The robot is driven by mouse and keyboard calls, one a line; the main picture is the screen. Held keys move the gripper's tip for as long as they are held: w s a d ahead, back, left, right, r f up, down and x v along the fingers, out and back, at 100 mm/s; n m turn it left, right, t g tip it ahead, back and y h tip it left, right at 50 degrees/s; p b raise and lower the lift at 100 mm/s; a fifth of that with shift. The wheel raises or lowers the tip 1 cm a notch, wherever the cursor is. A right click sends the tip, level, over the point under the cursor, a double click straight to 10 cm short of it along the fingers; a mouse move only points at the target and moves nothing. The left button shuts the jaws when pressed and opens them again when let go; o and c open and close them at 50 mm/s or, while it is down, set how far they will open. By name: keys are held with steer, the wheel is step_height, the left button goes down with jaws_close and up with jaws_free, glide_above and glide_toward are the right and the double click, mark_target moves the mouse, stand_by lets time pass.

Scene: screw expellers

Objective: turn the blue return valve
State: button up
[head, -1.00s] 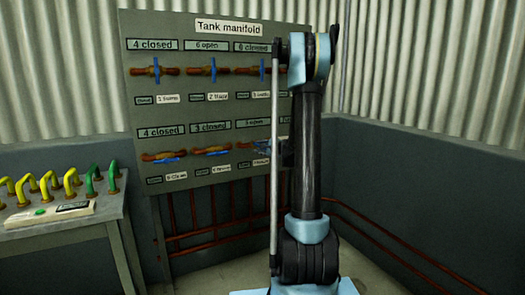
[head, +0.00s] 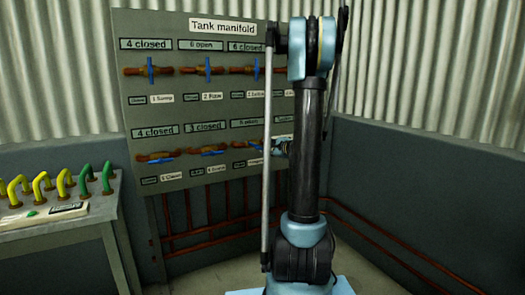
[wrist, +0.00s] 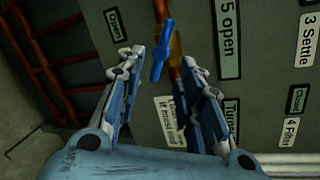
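The manifold board (head: 225,100) carries two rows of blue-handled valves on rusty pipes. In the wrist view a blue valve handle (wrist: 161,52) lies roughly along its pipe, beside a "5 open" plate (wrist: 228,38). I cannot read its name tag well enough to tell whether it is the return valve. My gripper (wrist: 163,58) is open, its two fingers apart on either side of the handle's near end in the picture. I see no clear contact. In the head view my arm hides most of the gripper and part of the lower right valve (head: 243,149).
A grey bench (head: 60,232) with yellow and green bent handles (head: 62,183) stands at the left. Red pipes (head: 215,222) run low along the walls below the board. Neighbouring valves (head: 207,150) sit close by. The floor at the right looks clear.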

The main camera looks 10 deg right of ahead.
steer(key=shift+v, duration=1.05)
steer(key=s+d, duration=0.2)
steer(key=s, duration=0.5)
steer(key=shift+s+d, duration=0.25)
steer(key=shift+s, duration=0.05)
